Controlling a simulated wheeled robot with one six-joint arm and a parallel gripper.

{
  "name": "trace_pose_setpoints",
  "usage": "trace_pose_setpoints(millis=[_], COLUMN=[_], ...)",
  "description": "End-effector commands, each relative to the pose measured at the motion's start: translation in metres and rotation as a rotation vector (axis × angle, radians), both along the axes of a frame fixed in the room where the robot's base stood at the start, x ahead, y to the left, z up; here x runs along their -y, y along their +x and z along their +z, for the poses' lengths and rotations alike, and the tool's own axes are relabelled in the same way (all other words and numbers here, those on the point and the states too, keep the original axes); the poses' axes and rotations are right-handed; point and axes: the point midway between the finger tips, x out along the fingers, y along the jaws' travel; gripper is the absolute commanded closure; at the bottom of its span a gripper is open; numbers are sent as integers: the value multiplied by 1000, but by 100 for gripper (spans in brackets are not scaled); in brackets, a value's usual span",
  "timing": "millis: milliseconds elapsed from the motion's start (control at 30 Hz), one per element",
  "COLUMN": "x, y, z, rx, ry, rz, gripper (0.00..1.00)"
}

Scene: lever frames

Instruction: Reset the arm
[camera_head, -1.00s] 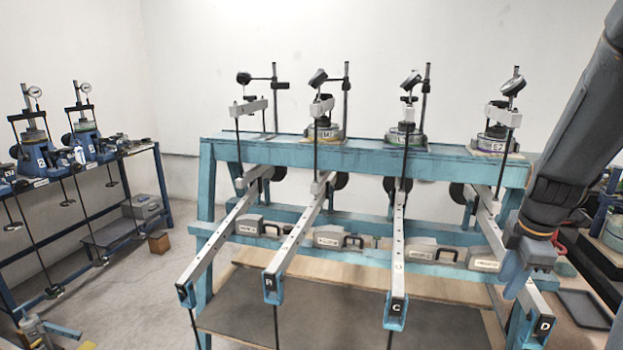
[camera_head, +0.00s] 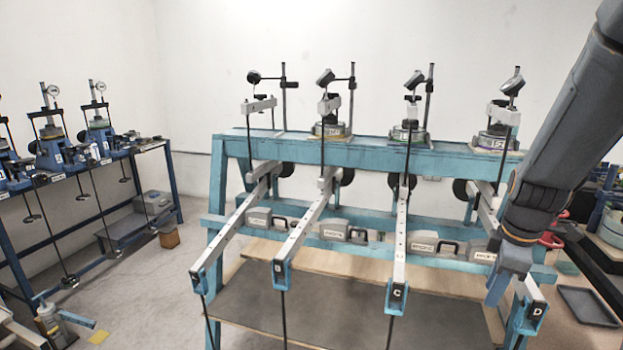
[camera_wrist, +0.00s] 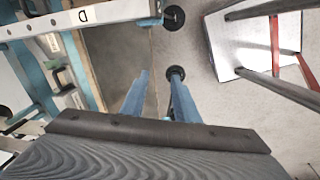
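My gripper (camera_head: 495,291) hangs at the right in the head view, in front of the lever frame's right end. In the wrist view its two blue fingers (camera_wrist: 161,75) stand apart with nothing seen between them; it looks open and empty. The lever marked D (camera_head: 533,305) ends just right of my gripper in the head view. In the wrist view the lever with the D label (camera_wrist: 84,17) lies at the upper left, apart from the fingers. Levers C (camera_head: 399,270) and B (camera_head: 300,240) are further left.
The blue lever frame (camera_head: 300,147) fills the middle, with gauges on top and a dark board low down. A second blue bench (camera_head: 165,185) stands at the left. A dark tray (camera_head: 587,307) lies at the right. Bare floor (camera_head: 150,275) shows between the benches.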

Motion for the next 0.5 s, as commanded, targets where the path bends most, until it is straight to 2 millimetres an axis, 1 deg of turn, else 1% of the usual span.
trace_pose_setpoints(millis=[33, 167, 267, 300, 400, 500], x=[-10, -39, -69, -83, -115, -144], y=[-1, -7, -16, -21, -35, -52], z=[-1, -3, -5, -6, -10, -13], rx=[-2, -4, -10, -13, -21, -29], ry=[8, 35, 63, 76, 105, 131], rz=[-29, -145, -269, -329, -482, -638], gripper=[72, 72, 72, 72, 72, 72])
